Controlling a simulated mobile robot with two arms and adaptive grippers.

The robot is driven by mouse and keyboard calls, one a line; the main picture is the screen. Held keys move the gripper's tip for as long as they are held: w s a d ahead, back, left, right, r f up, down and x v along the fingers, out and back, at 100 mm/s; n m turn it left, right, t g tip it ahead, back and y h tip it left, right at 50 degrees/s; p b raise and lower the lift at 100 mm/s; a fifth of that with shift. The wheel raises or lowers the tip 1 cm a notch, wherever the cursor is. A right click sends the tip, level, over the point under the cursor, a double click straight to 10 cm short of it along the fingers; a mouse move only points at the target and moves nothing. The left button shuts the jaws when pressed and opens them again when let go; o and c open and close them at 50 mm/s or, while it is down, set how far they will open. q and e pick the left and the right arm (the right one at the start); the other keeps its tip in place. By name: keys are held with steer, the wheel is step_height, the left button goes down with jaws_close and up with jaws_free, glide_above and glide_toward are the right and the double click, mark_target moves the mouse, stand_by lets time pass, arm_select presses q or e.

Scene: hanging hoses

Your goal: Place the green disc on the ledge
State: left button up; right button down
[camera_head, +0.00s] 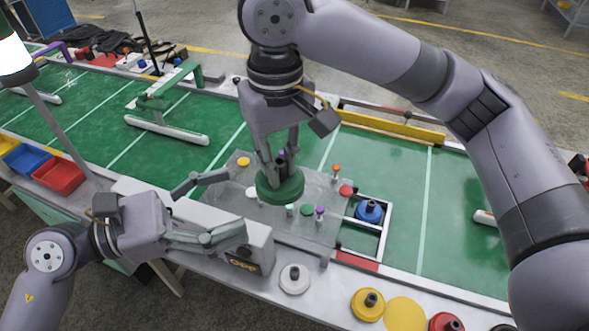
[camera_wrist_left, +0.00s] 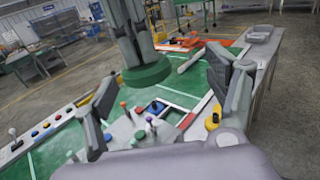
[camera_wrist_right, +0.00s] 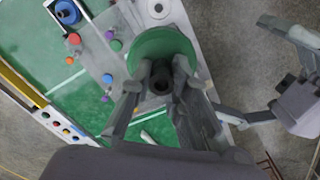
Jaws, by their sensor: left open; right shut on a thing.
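The green disc (camera_head: 281,190) is a round disc with a dark knob. My right gripper (camera_head: 280,160) comes down from above and is shut on the knob, with the disc over the grey peg panel (camera_head: 235,200). The disc shows in the left wrist view (camera_wrist_left: 148,73) and right wrist view (camera_wrist_right: 150,44). Whether it touches anything below is hard to tell. My left gripper (camera_head: 222,208) is open and empty, left of the disc, its fingers spread. A pale ledge (camera_head: 325,290) runs along the table's near edge.
A white disc (camera_head: 294,279), a yellow disc (camera_head: 367,305) and a red disc (camera_head: 445,323) are along the near edge. A blue disc (camera_head: 369,212) sits in a white frame. Coloured pegs rise from the panel. A grey box (camera_head: 252,252) stands near my left gripper.

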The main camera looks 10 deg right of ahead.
arm_select(q)
steer(key=shift+a, duration=0.15)
steer(key=w+a+n+t, duration=0.2)
steer(key=w+a, duration=0.3)
steer(key=a, duration=0.3)
steer(key=shift+t+y, duration=0.3)
steer(key=x, duration=1.1)
steer(key=shift+w+d+r, duration=0.2)
steer(key=shift+w+d, duration=0.05)
steer(key=shift+w, duration=0.15)
arm_select(e)
steer(key=w+a+m, duration=0.3)
steer(key=w+a, duration=0.2)
steer(key=a, duration=0.1)
steer(key=shift+w+a, duration=0.15)
steer(key=shift+a, duration=0.2)
arm_select(q)
steer(key=shift+c, duration=0.5)
steer(key=shift+s, duration=0.1)
steer(key=c, duration=1.3)
steer(key=o, duration=1.4)
